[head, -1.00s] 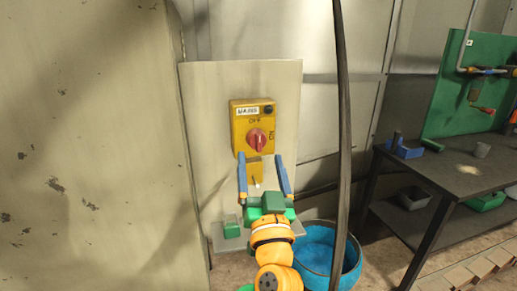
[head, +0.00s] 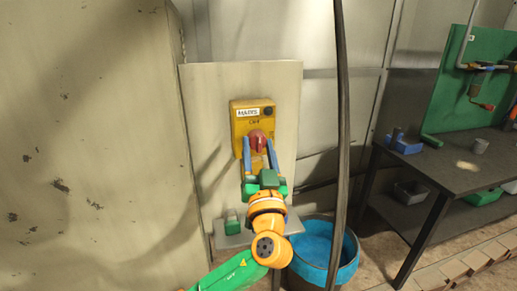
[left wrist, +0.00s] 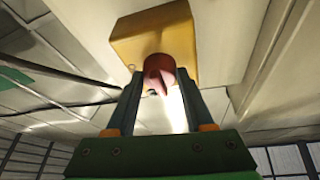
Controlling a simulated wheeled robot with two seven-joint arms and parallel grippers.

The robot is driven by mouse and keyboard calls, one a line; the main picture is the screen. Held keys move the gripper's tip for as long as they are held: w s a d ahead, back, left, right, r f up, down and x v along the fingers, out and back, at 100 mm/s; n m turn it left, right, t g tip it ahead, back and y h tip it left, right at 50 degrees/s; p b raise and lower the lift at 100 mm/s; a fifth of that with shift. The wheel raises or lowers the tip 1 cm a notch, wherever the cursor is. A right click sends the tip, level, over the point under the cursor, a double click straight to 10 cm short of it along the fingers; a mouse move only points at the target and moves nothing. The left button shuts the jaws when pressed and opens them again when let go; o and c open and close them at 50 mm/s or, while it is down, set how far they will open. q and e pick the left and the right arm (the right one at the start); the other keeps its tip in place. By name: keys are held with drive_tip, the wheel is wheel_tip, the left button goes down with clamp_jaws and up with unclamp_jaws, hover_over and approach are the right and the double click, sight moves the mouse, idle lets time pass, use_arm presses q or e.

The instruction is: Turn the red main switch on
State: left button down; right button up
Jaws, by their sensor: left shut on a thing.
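The red main switch (head: 257,141) is a round knob on a yellow box (head: 241,125) labelled MAINS, fixed to an upright pale panel. An OFF mark shows above the knob; the ON mark is hidden now. My left gripper (head: 258,145) is at the knob from below, with its blue fingers on either side of it, shut on it. In the left wrist view the red knob (left wrist: 158,70) sits between the fingertips (left wrist: 155,75), and its grip bar points down between them. The knob's exact turn angle is hard to tell. My right gripper is not in view.
A small green block (head: 232,226) stands on a ledge (head: 225,241) below the panel. A blue tub (head: 318,249) is on the floor to the right. A dark cable (head: 342,120) hangs in front. A dark workbench (head: 455,174) stands further right.

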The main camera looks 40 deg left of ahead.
use_arm(q)
drive_tip(key=shift+m, duration=0.4)
drive_tip(key=m+h+p, duration=0.1)
drive_tip(key=m+p, duration=0.1)
drive_tip(key=m, duration=0.1)
drive_tip(key=shift+s+r+t+h, duration=0.1)
drive_tip(key=shift+r+t+h, duration=0.05)
drive_tip(key=shift+t+h, duration=0.2)
drive_tip(key=m+h+p, duration=0.1)
drive_tip(key=m+p, duration=0.2)
drive_tip(key=m+h+p, duration=0.1)
drive_tip(key=m+p, duration=0.2)
drive_tip(key=r+m+h+p, duration=0.1)
drive_tip(key=m+h+p, duration=0.1)
drive_tip(key=m+p, duration=0.1)
drive_tip(key=shift+s+a+m, duration=0.15)
drive_tip(key=shift+m, duration=0.25)
drive_tip(key=shift+f+m+p, duration=0.1)
drive_tip(key=shift+m+p, duration=0.4)
drive_tip(key=shift+m+g+h+p, duration=0.3)
drive_tip(key=shift+m+g+h, duration=0.2)
drive_tip(key=shift+m, duration=0.3)
drive_tip(key=shift+m+g, duration=0.95)
drive_tip(key=shift+m, duration=0.95)
drive_tip(key=shift+h, duration=0.25)
drive_tip(key=shift+c, duration=1.4)
unclamp_jaws()
